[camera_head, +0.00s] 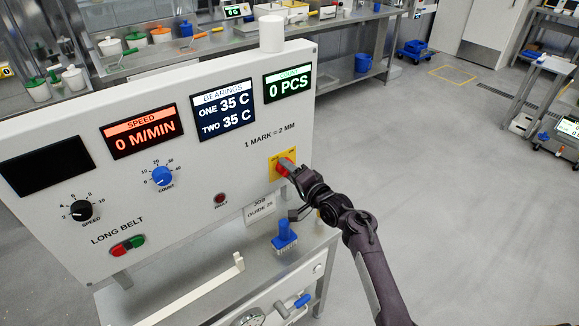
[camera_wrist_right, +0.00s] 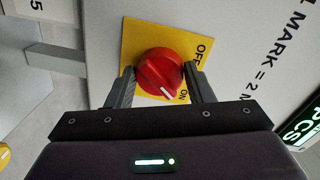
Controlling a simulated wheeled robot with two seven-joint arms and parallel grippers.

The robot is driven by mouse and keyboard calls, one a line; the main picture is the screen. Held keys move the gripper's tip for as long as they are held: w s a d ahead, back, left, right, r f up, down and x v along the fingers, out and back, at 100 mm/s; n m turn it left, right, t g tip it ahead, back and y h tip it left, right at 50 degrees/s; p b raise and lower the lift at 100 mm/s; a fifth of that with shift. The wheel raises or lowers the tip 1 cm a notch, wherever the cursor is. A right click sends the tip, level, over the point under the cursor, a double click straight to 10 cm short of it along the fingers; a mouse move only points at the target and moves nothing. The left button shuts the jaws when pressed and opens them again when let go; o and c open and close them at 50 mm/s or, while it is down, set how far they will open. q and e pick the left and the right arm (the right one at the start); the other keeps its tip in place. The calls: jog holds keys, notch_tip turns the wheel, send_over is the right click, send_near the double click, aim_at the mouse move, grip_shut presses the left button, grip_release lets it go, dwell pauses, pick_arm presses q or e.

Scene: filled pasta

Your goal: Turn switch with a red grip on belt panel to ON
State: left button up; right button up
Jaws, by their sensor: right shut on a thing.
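The switch with a red grip (camera_head: 284,166) sits on a yellow plate (camera_head: 275,170) at the right end of the belt panel (camera_head: 180,195). In the right wrist view the round red grip (camera_wrist_right: 160,72) stands between the two fingers of my right gripper (camera_wrist_right: 161,88), which is shut on it. The yellow plate (camera_wrist_right: 136,40) carries the words OFF, upper right, and ON, lower right. A short white mark on the grip's lower part points towards the ON side. In the head view my right gripper (camera_head: 292,170) partly hides the switch. My left gripper is not in view.
The panel also has a black SPEED knob (camera_head: 81,211), a blue COUNT knob (camera_head: 162,176) and a red-green button pair (camera_head: 127,246). A blue-handled brush (camera_head: 284,237) stands on the steel surface below. The floor (camera_head: 450,180) at the right is clear.

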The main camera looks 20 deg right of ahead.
jog(key=shift+m+p, duration=0.3)
jog(key=shift+m, duration=0.2)
jog(key=o, duration=1)
jog(key=shift+d, duration=0.1)
jog(key=shift+c, duration=0.2)
jog(key=b+v, duration=0.1)
jog(key=v, duration=0.6)
jog(key=shift+s, duration=0.4)
jog(key=shift+d, duration=0.1)
